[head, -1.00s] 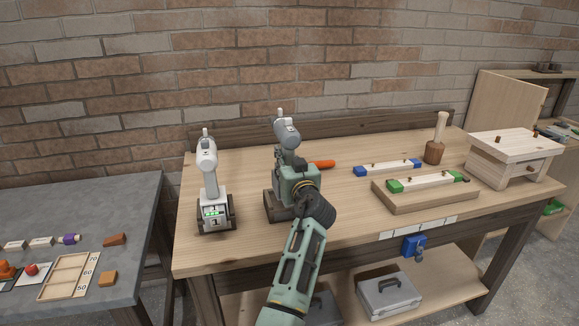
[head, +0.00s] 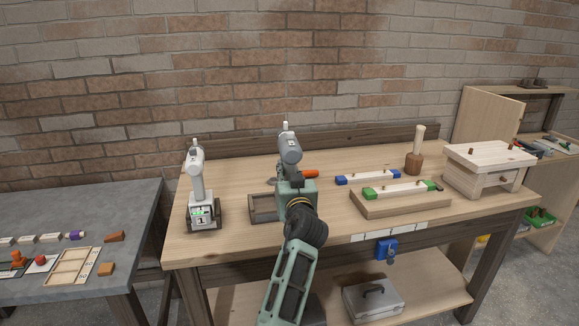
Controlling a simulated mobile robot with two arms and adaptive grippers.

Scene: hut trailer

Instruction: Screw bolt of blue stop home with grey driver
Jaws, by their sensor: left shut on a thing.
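The grey driver (head: 290,149) stands upright in my left gripper (head: 294,181), which is shut on it. It is clear of its dark wooden holder (head: 262,209), whose empty left part shows beside the gripper. A pale strip with blue ends (head: 369,178) lies on the bench to the right, apart from the driver. Small brown bolt heads (head: 373,174) stick up from it; how deep they sit is too small to tell. My right gripper is not in view.
A second pale-grey driver (head: 197,182) stands in its holder at left. An orange handle (head: 310,174) lies behind my gripper.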

